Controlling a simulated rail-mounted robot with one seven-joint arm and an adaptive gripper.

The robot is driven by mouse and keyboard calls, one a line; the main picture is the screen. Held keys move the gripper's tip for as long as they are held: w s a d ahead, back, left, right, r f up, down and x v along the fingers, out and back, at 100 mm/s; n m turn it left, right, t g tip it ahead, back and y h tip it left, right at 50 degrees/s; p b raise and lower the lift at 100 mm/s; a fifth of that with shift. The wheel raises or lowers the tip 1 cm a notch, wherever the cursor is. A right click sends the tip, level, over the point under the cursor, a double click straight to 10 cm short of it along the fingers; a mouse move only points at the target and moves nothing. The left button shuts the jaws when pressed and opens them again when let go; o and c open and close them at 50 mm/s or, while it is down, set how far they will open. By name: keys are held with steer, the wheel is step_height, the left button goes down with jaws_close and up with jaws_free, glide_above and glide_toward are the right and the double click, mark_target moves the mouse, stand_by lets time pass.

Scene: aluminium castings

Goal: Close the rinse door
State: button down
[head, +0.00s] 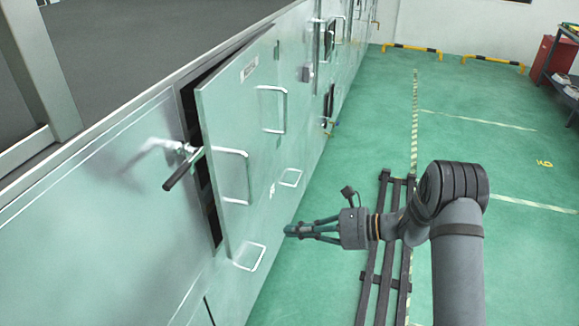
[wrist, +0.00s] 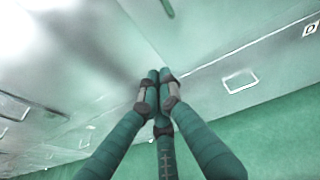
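The door (head: 235,150) is a pale grey-green metal panel standing ajar in the long cabinet wall. A dark gap shows along its left edge. It has a small label (head: 249,68), too small to read surely, and several light bar handles (head: 233,178). A dark-gripped lever latch (head: 183,168) sits by the gap. My gripper (head: 290,229) is to the right of the door's lower part, apparently without touching it. Its green fingers are drawn together and look empty; the wrist view also shows the fingertips (wrist: 160,84) meeting.
The cabinet wall (head: 90,220) runs along the left with more handles and fittings farther back. Dark rails (head: 370,270) lie on the green floor below my arm. Yellow-black barriers (head: 411,48) and a shelf cart (head: 563,85) stand far off. The floor to the right is open.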

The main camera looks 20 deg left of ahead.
step_height(320, 180, up, 9)
steer(key=s+a+m+y, duration=0.1)
steer(key=a+m+y, duration=0.1)
steer(key=y, duration=0.2)
steer(key=p, duration=0.6)
glide_toward(222, 193)
steer(key=shift+g, duration=0.3)
steer(key=a, duration=0.5)
steer(key=shift+s+a+r, duration=0.35)
steer(key=shift+a+f, duration=0.15)
steer(key=shift+a, duration=0.4)
steer(key=shift+a, duration=0.1)
